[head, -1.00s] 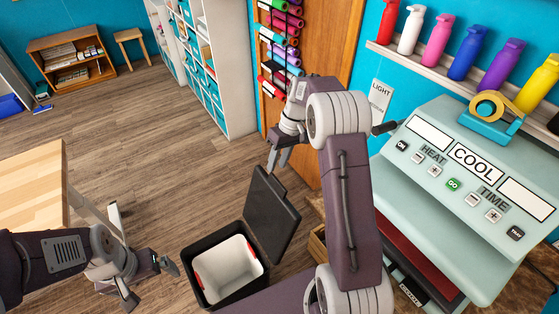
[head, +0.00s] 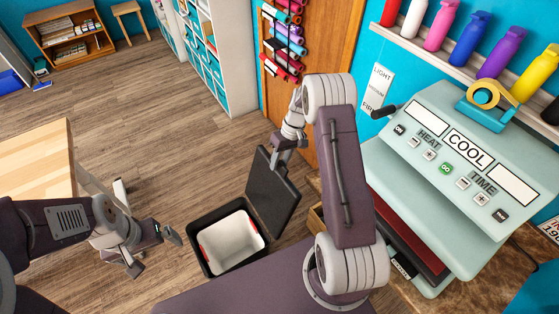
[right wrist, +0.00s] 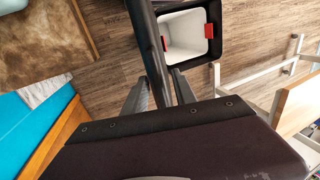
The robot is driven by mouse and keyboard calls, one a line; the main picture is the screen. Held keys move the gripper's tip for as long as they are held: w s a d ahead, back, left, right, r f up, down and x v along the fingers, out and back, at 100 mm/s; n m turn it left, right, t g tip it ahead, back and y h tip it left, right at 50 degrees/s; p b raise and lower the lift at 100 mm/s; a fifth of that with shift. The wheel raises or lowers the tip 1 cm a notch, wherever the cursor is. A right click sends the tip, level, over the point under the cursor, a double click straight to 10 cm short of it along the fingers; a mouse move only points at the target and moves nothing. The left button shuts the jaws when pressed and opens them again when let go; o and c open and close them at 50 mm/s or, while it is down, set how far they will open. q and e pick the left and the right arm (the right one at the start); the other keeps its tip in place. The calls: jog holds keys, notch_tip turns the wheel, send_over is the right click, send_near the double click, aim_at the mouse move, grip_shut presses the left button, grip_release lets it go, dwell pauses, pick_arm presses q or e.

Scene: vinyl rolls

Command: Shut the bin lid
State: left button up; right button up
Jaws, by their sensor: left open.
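The dark bin (head: 203,258) stands on the floor and holds a white liner (head: 228,242) with red clips. It also shows in the right wrist view (right wrist: 213,14). Its lid (head: 270,192) stands up, open, on the bin's right side. My right gripper (head: 283,160) is at the lid's top edge. In the right wrist view my right gripper's fingers (right wrist: 159,73) are apart, with a dark strip, seemingly the lid's edge, between them; whether they press on it is unclear. My left gripper (head: 154,252) is open and empty, left of the bin.
A pale heat press (head: 440,160) stands on the counter at right, close to my right arm. A wooden table (head: 35,160) is at left. A white shelf (head: 225,60) and vinyl rolls (head: 285,50) are behind. The floor behind the bin is clear.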

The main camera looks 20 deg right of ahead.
jog(key=shift+d+f, duration=0.1)
jog(key=shift+f, duration=0.2)
grip_shut()
jog(key=shift+w+r, duration=0.1)
dwell(1.1)
